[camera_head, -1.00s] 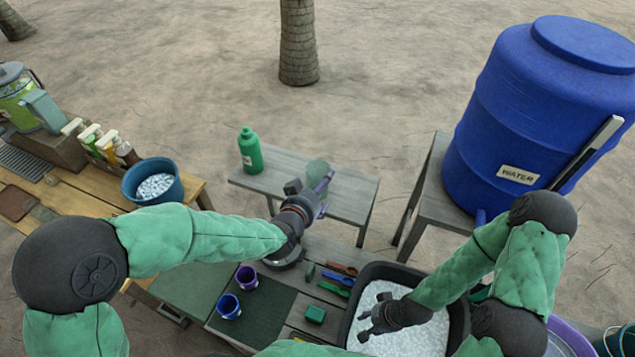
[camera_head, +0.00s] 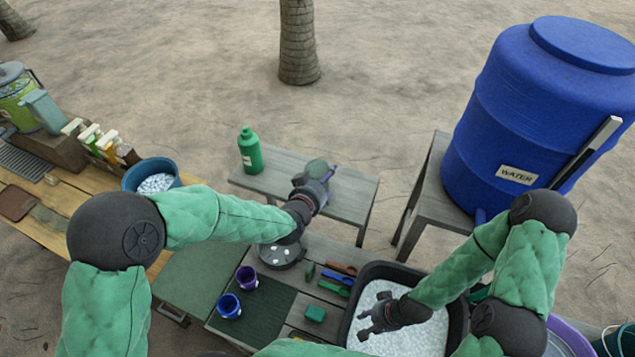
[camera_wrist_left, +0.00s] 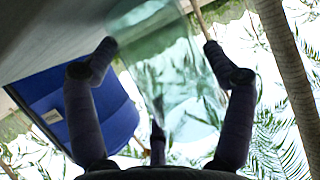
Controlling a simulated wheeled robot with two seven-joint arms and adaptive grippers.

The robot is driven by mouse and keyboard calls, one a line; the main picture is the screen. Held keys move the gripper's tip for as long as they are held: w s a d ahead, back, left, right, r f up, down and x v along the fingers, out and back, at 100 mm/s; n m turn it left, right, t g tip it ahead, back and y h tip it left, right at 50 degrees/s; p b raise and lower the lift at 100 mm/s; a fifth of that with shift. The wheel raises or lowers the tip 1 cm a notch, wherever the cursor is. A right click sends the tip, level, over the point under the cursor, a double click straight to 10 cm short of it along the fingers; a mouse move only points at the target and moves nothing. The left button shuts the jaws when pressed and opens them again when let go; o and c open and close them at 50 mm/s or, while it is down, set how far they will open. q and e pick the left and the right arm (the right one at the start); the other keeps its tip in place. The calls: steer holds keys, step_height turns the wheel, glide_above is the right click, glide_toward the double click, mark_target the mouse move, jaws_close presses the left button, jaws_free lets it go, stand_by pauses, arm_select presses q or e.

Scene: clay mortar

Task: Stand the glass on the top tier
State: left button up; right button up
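The clear, faintly green glass (camera_head: 317,167) is at the grey two-level bench, over its raised back tier (camera_head: 352,203). My left gripper (camera_head: 315,181) is right at the glass and hides its lower part in the head view. In the left wrist view the glass (camera_wrist_left: 165,65) runs between my left fingers (camera_wrist_left: 160,52), with a fingertip close to each side. I cannot tell whether they press on it, nor whether its base touches the tier. My right gripper (camera_head: 368,322) is open and empty over the tub of white pellets (camera_head: 459,318).
A green bottle (camera_head: 250,152) stands on the left of the back tier. A round pan (camera_head: 281,256), blue cup (camera_head: 229,305), purple cup (camera_head: 247,278) and small tools (camera_head: 335,283) lie nearer. A blue water barrel (camera_head: 520,125) stands right. The back tier's right part is clear.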

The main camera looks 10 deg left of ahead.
arm_select(q)
steer(key=shift+c, duration=0.6)
